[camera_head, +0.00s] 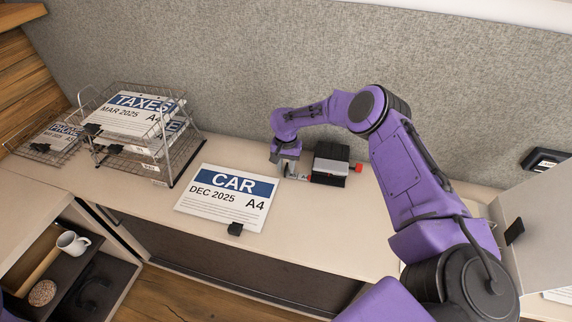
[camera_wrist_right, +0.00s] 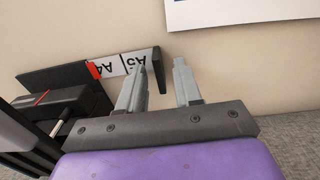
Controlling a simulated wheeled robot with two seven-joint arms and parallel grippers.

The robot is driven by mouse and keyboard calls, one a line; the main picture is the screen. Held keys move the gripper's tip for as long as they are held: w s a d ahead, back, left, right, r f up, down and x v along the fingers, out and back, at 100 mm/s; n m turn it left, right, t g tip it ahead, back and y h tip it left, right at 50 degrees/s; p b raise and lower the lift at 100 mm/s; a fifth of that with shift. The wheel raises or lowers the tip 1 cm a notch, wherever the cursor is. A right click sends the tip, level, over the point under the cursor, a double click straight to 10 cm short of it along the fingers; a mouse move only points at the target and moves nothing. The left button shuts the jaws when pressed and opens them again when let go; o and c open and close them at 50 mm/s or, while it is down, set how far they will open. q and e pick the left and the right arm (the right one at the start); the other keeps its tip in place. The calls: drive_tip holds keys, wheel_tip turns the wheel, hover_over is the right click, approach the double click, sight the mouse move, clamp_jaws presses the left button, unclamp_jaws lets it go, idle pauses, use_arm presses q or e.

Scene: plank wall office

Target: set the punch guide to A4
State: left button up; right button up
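The hole punch (camera_head: 331,166), black and grey with a red knob, stands on the counter right of my right gripper. Its guide rail (camera_wrist_right: 50,77) shows in the right wrist view with white A4 and A5 labels, upside down. A red marker (camera_wrist_right: 93,70) sits beside the A4 label. A black upright stop (camera_wrist_right: 157,69) stands at the rail's outer end. My right gripper (camera_wrist_right: 160,66) is open, its fingers apart. In that picture the stop appears between the fingers; I cannot tell whether they touch it. In the head view the right gripper (camera_head: 282,170) is low beside the punch. My left gripper is not in view.
A CAR sheet marked A4 (camera_head: 225,199) lies left of the punch, with a black clip (camera_head: 235,229) at its front edge. Wire trays (camera_head: 166,160) with papers stand further left. A grey partition (camera_head: 230,60) rises behind the counter.

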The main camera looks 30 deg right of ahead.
clamp_jaws()
idle(1.4)
